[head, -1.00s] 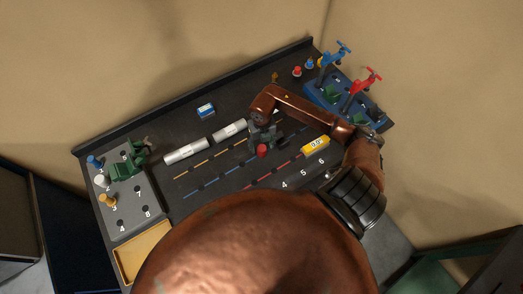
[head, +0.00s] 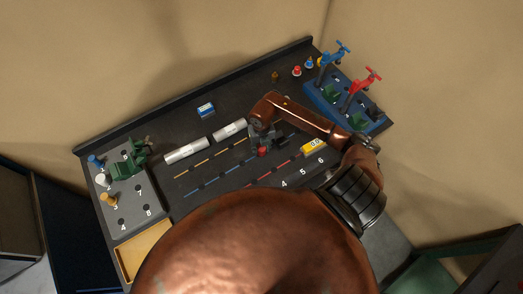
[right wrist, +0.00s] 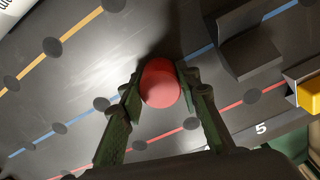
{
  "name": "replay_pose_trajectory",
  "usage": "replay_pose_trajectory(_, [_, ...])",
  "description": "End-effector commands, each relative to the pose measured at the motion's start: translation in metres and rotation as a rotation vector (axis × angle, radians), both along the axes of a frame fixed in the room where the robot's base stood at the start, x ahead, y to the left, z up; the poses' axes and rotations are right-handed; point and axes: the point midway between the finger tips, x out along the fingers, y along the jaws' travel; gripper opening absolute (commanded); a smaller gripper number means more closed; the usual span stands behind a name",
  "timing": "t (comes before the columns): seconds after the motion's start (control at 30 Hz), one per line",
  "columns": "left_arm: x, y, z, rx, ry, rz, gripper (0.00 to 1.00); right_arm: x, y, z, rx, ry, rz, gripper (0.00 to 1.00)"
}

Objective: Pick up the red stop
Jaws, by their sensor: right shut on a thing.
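The red stop (right wrist: 160,84) is a short round red peg. In the right wrist view it stands between the two green fingers of my right gripper (right wrist: 158,92), which are shut on its sides. In the head view the red stop (head: 263,152) shows at the tip of my right gripper (head: 260,140), low over the dark board (head: 235,170) between the blue and red dashed lines. The foot of the stop is hidden, so I cannot tell whether it is clear of the board. My left gripper is not in view.
A dark block (right wrist: 247,45) and a yellow block (head: 312,147) are close to the right gripper. Two grey cylinders (head: 186,152) lie to the left. A blue rack (head: 322,98) with blue and red valve-like handles stands at the back right. A grey peg plate (head: 130,205) is at left.

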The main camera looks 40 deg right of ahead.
Motion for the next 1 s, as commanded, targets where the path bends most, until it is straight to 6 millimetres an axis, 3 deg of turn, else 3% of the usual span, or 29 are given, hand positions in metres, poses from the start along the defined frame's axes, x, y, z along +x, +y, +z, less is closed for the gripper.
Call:
replay_pose_trajectory(0.27, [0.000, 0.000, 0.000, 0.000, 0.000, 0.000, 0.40, 0.000, -0.001, 0.000, -0.001, 0.000, 0.000, 0.00])
replay_pose_trajectory(0.73, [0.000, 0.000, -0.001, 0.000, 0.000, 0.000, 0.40, 0.001, -0.001, 0.004, -0.002, -0.003, 0.000, 0.00])
replay_pose_trajectory(1.0, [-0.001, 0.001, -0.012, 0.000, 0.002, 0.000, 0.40, 0.002, -0.001, 0.031, -0.004, -0.005, 0.002, 0.00])
